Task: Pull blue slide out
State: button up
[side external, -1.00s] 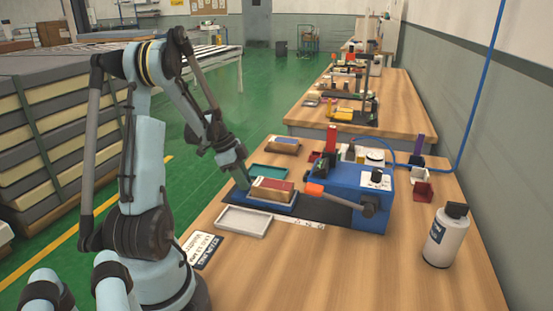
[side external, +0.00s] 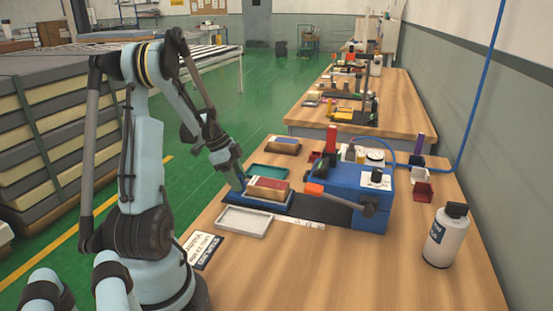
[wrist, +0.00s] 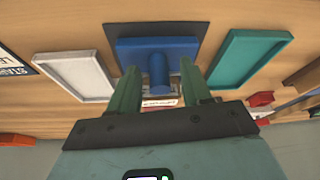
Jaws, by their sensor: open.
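The blue slide (side external: 282,206) lies flat on a dark plate in front of the blue machine (side external: 345,180) and carries a brown block with a red and blue top (side external: 268,189). In the wrist view the blue slide (wrist: 185,48) shows a rounded blue handle (wrist: 158,72). My gripper (wrist: 159,68) is open, with one green finger on each side of the handle, and gaps show between fingers and handle. In the side view my gripper (side external: 239,184) is at the slide's left end, its fingertips partly hidden.
A white tray (side external: 244,221) lies in front of the slide and a teal tray (side external: 266,173) behind it. Another block (side external: 284,145) stands farther back. A white bottle (side external: 447,237) stands at the right.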

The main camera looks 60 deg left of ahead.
notch_tip(320, 180, up, 10)
jog(key=shift+s+a, duration=0.35)
jog(key=shift+s, duration=0.1)
jog(key=shift+f, duration=0.1)
jog(key=w+d+n+t+y, duration=0.1)
jog(key=w+d+n, duration=0.1)
jog(key=d, duration=1.4)
jog(key=w+d+r+n+t+y, duration=0.1)
jog(key=d+n, duration=0.3)
jog(key=d, duration=1.2)
jog(key=shift+w+r+n+t, duration=0.25)
jog(key=shift+w+n+t, duration=0.15)
jog(key=shift+w+t, duration=0.4)
